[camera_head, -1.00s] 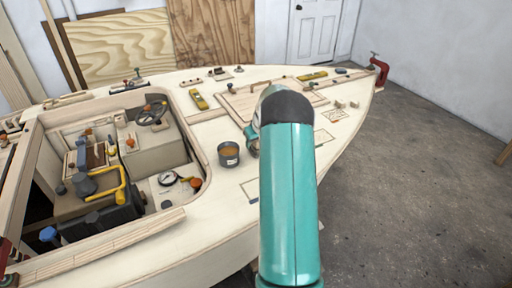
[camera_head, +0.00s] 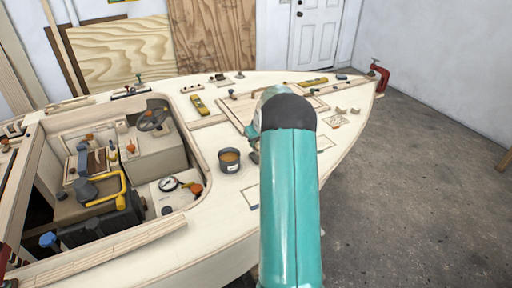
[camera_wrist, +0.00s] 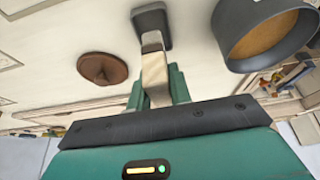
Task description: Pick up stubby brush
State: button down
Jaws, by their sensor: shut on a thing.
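In the wrist view my gripper (camera_wrist: 158,92) is shut on a short, pale piece with a dark grey, rounded block at its far end, which I take to be the stubby brush (camera_wrist: 154,68). The teal fingers lie on either side of the pale part. I cannot tell whether the dark end touches the deck. In the head view my teal arm hides the brush and most of the gripper.
A dark grey pot (camera_head: 229,161) with orange-brown contents stands close beside the gripper, also at the wrist view's right (camera_wrist: 265,35). A brown round piece (camera_wrist: 103,68) lies left of the fingers. The cockpit opening (camera_head: 110,185) is at the left.

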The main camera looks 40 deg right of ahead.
jog(key=s+a+r, duration=0.6)
jog(key=s+r, duration=0.4)
jog(key=s, duration=0.2)
jog(key=shift+s+a, duration=0.2)
jog(key=shift+a, duration=0.1)
